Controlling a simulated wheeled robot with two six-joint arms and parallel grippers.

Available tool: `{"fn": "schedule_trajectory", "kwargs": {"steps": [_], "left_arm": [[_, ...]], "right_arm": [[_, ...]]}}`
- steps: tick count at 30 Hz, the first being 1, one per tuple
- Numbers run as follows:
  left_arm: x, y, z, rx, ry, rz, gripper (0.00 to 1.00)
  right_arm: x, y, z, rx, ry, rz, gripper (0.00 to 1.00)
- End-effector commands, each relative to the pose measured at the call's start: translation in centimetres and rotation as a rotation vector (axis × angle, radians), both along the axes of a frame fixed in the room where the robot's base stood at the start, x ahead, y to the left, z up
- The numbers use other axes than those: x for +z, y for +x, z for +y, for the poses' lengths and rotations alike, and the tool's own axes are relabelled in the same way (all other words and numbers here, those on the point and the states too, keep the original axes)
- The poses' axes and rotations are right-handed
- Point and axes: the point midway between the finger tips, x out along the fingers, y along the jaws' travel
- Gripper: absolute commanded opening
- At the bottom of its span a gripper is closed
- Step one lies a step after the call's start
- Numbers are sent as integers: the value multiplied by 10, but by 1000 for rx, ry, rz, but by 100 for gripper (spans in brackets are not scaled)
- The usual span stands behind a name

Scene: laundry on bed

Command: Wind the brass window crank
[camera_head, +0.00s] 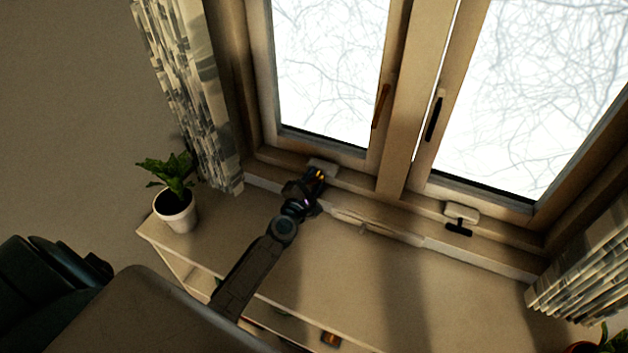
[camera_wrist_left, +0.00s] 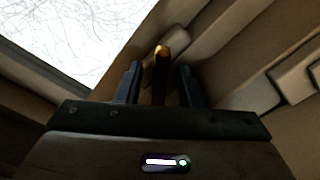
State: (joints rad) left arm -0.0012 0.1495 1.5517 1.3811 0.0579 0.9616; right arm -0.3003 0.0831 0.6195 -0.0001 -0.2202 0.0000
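The brass crank (camera_head: 321,174) is at the foot of the left window, beside a pale housing (camera_head: 322,166) on the sill. My left gripper (camera_head: 315,178) reaches it from below, and its fingers hide most of the crank. In the left wrist view the crank's rounded brass end (camera_wrist_left: 162,53) stands between the two dark fingers of my left gripper (camera_wrist_left: 160,67). A gap shows on each side of the brass, so the fingers are open around it. My right gripper is not in view.
A second, dark crank (camera_head: 459,228) is under the right window. A brown handle (camera_head: 381,106) and a black handle (camera_head: 434,118) are on the window frames. A potted plant (camera_head: 176,208) stands on the left end of the shelf (camera_head: 370,275), whose top is largely clear. Curtains (camera_head: 190,90) hang at the sides.

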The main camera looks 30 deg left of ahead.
Motion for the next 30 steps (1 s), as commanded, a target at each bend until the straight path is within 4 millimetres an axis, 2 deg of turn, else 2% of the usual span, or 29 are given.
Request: {"fn": "schedule_trajectory", "kwargs": {"steps": [6,12,22,30], "left_arm": [[0,1,0,0,0,0,35],[0,0,0,0,0,0,0],[0,0,0,0,-26,-1,0],[-1,0,0,-1,-169,-10,0]], "right_arm": [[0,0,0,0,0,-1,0],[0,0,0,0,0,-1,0],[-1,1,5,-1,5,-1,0],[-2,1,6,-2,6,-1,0]]}}
